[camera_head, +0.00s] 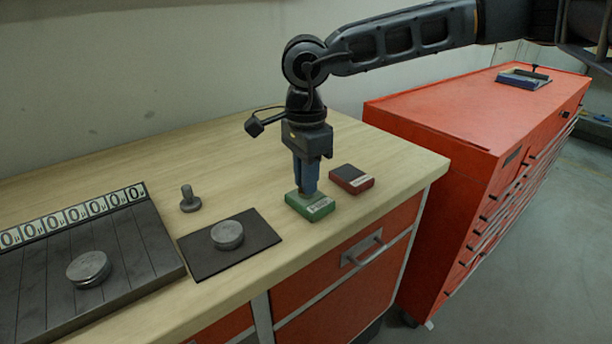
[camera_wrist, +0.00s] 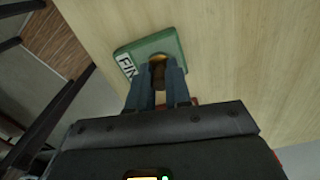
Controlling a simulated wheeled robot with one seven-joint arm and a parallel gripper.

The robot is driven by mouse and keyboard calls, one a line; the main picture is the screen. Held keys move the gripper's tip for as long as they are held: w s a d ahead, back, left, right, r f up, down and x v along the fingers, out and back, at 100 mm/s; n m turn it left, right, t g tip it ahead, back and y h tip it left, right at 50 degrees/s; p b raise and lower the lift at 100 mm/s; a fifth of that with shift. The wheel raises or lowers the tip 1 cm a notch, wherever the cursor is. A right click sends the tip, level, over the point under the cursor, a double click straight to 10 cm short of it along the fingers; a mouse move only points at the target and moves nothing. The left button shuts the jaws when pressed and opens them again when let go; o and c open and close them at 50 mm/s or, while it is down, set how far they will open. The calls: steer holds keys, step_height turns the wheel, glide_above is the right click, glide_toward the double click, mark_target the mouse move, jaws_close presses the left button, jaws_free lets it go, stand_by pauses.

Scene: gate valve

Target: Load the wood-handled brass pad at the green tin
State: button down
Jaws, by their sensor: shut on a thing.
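The green tin (camera_head: 312,208) sits on the wooden bench top near its front edge, and it also shows in the wrist view (camera_wrist: 170,45). A white label with dark letters is on its side. My gripper (camera_head: 307,190) points straight down over the tin, with its blue fingers shut on the wood-handled brass pad (camera_wrist: 158,60). The brass part shows at the fingertips, right at the tin's top; the fingers hide most of the handle. I cannot tell for sure whether the pad touches the tin.
A red tin (camera_head: 351,179) stands just right of the green tin. Left are a dark mat (camera_head: 205,262) bearing a metal disc (camera_head: 227,235), a metal knobbed piece (camera_head: 190,199), and a dark slatted board (camera_head: 150,250) with a number strip and another disc (camera_head: 88,269). The bench's back is clear.

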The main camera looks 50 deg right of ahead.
steer(key=shift+s+f, duration=0.1)
steer(key=shift+r+p, duration=1.5)
steer(key=shift+r, duration=2.1)
